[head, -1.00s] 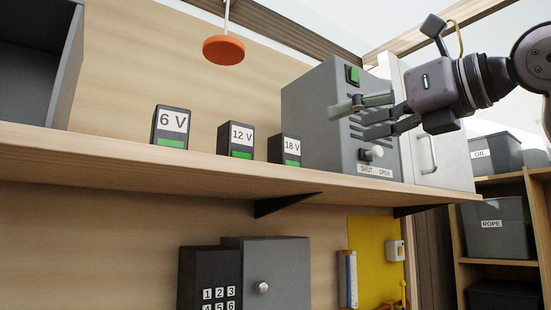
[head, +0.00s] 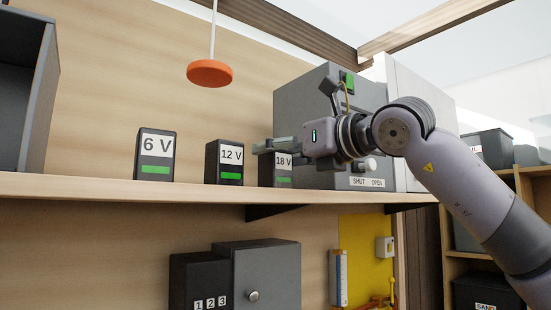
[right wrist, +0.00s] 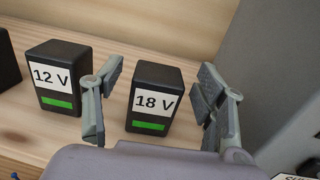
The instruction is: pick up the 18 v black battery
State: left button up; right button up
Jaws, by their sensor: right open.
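The black 18 V battery (head: 278,174) stands upright on the wooden shelf, the rightmost of three batteries. It has a white label and a green bar; my gripper hides part of its top in the head view. In the right wrist view the 18 V battery (right wrist: 155,98) sits between the two spread fingers, with gaps on both sides. My right gripper (head: 266,146) is open and empty, level with the battery's upper part in the head view. It also shows in the right wrist view (right wrist: 158,105). My left gripper is not in view.
The 12 V battery (head: 224,163) stands close to the left, near one finger in the right wrist view. The 6 V battery (head: 156,156) is farther left. A grey box (head: 300,97) with a SHUT/OPEN knob stands to the right. An orange disc (head: 210,74) hangs above.

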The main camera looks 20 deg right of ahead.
jog(key=shift+x, duration=0.95)
jog(key=shift+f, duration=0.1)
jog(key=shift+s, duration=0.1)
jog(key=shift+c, duration=0.2)
jog(key=shift+c, duration=0.8)
jog(key=c, duration=1.2)
jog(key=shift+c, duration=0.3)
jog(key=shift+r, duration=0.2)
